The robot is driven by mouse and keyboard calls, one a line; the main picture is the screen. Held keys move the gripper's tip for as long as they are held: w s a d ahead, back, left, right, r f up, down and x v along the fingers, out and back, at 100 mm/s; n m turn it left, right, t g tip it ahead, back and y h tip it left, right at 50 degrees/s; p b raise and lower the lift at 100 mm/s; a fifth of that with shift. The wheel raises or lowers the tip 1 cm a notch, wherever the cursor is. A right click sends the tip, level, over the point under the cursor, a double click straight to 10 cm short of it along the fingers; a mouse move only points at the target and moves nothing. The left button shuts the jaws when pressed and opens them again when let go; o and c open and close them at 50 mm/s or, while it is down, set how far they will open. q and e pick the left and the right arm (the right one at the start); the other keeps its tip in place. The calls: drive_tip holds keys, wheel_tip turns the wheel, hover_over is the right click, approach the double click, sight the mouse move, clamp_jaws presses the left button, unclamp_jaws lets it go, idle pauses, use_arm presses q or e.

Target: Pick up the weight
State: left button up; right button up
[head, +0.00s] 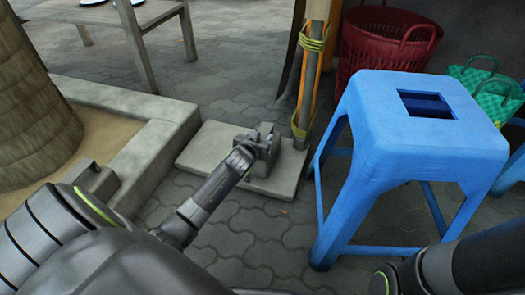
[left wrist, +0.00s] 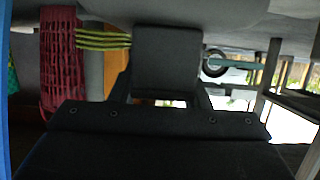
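In the left wrist view the fingers (left wrist: 163,92) show on either side of a dark grey block-shaped thing (left wrist: 165,60), probably the weight. I cannot tell whether the fingers touch it. My right gripper is not in view; only part of that arm shows at lower right in the head view.
A blue plastic stool (head: 425,130) stands right of the slab. The pole (head: 308,85) with yellow-green bands rises beside the weight. A red basket (head: 385,45) and green basket (head: 490,92) are behind. A concrete kerb (head: 150,150) lies left. Paving in front is clear.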

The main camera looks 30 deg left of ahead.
use_arm(q)
clamp_jaws()
drive_tip(key=shift+w+r, duration=0.15)
drive_tip(key=shift+r, duration=0.25)
